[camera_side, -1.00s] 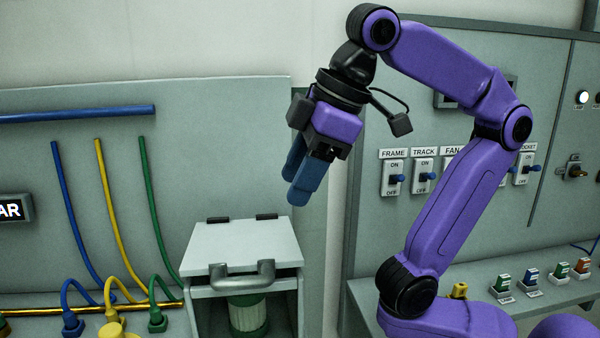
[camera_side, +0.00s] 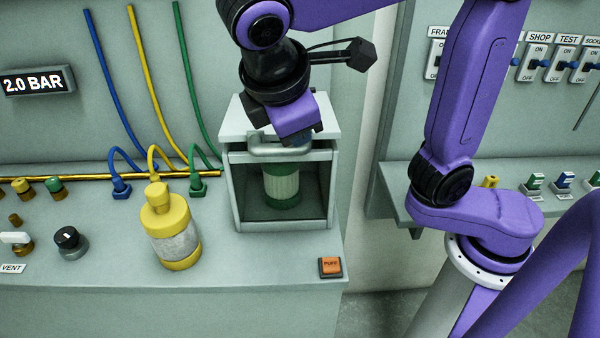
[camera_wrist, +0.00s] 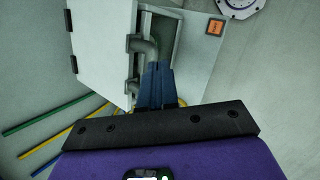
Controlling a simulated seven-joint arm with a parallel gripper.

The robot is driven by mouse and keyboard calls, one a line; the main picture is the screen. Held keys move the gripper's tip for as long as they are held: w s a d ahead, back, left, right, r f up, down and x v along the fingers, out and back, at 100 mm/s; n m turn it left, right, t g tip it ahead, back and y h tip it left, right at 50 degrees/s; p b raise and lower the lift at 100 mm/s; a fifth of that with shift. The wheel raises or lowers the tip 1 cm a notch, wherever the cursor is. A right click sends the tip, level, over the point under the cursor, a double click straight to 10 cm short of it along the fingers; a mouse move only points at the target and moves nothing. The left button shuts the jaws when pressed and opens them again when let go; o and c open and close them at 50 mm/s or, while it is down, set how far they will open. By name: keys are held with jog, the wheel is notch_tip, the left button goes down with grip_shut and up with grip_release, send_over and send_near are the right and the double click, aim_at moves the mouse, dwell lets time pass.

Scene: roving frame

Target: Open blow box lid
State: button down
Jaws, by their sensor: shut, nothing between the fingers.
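The blow box (camera_side: 233,190) is a grey case with an open front, and a green-and-white cylinder (camera_side: 282,184) stands inside it. A grey bar handle (camera_side: 262,149) sits along the lid's front edge, and in the wrist view the handle (camera_wrist: 146,46) is partly covered by my fingers. My gripper (camera_wrist: 158,68) is shut and empty, its blue fingertips at the handle. Whether they touch it I cannot tell. The side view hides the fingertips.
A yellow bottle (camera_side: 172,232) stands on the bench left of the box. An orange button (camera_side: 330,266) is at the front right, also in the wrist view (camera_wrist: 215,27). Coloured hoses and a brass pipe (camera_side: 75,178) run behind. A switch panel is at the right.

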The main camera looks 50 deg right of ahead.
jog(key=s+a+f+n+t+h, duration=0.3)
jog(key=f+n+t+h, duration=0.35)
jog(key=f, duration=0.25)
jog(key=s+a+f+n+t+h, duration=0.25)
jog(key=f+n+t+h, duration=0.25)
jog(key=f+n+t, duration=0.4)
jog(key=w+d+r+g, duration=0.1)
jog(key=w+d+r, duration=0.5)
jog(key=d+r, duration=0.1)
jog(key=shift+w+d+r+m, duration=0.15)
jog(key=shift+w+r+m, duration=0.2)
jog(key=shift+m, duration=0.1)
jog(key=shift+r+g+y, duration=0.1)
jog(key=shift+g+y, duration=0.15)
jog(key=shift+y, duration=0.1)
